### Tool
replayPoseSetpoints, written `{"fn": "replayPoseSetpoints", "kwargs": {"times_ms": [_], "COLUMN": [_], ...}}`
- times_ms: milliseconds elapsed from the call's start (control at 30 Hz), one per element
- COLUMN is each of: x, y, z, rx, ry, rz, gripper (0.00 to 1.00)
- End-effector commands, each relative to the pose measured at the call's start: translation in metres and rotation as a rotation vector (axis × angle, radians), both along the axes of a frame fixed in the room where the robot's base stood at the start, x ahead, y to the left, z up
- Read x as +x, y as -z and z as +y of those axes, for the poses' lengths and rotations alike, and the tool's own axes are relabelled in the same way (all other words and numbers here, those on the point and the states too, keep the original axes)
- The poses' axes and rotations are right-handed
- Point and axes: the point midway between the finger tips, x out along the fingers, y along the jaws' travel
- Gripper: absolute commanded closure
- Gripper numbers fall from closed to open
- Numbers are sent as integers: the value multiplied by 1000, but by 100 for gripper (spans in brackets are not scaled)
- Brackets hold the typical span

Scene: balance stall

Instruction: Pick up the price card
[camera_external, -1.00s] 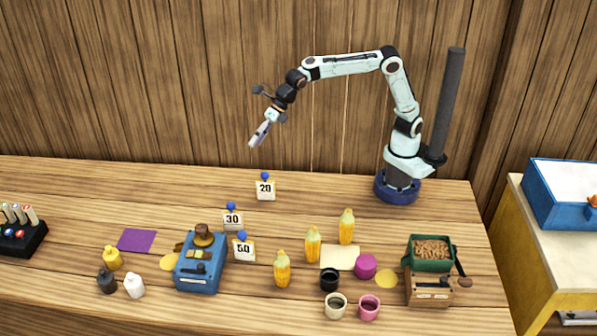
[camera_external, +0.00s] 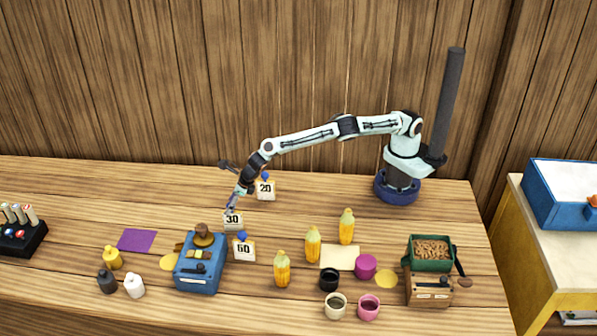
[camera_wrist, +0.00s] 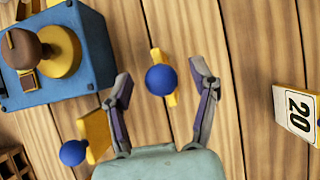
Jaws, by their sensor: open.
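Three small white price cards with blue ball tops stand on the table: one marked 30 (camera_external: 232,222), one marked 20 (camera_external: 265,189), and one whose first digit is unclear (camera_external: 244,250). My gripper (camera_external: 232,207) is open and points down just above the 30 card, partly hiding its top. In the wrist view, the blue ball and thin yellow edge of that card (camera_wrist: 162,80) show between the two spread fingers of my gripper (camera_wrist: 165,88). The 20 card also shows at the right (camera_wrist: 297,110), and the third card at the lower left (camera_wrist: 97,133).
A blue scale (camera_external: 199,270) with a brown knob stands close to the cards. Several yellow corn-like bottles (camera_external: 313,245), cups (camera_external: 335,305) and a green tray (camera_external: 432,252) are to the right. A purple mat (camera_external: 137,240) lies left. The back of the table is mostly clear.

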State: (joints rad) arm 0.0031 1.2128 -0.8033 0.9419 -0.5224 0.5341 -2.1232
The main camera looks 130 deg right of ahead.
Motion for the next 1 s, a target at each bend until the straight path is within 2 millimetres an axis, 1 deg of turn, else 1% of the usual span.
{"fn": "replayPoseSetpoints", "kwargs": {"times_ms": [233, 267, 300, 367, 400, 433, 467, 833, 1000], "x": [1, 1, 1, 1, 1, 1, 1, 0, 1], "y": [2, 2, 2, 2, 2, 2, 2, 0, -14], "z": [-1, -1, -1, -1, -1, -1, -1, 0, 0], "rx": [1, 1, 1, 1, 1, 1, 1, 1, 2], "ry": [1, 1, 1, 1, 1, 1, 1, 1, 0], "rz": [0, 0, 0, 0, 0, 0, 0, 0, -2], "gripper": [40, 43, 56, 75, 87, 97, 99, 100, 100]}}
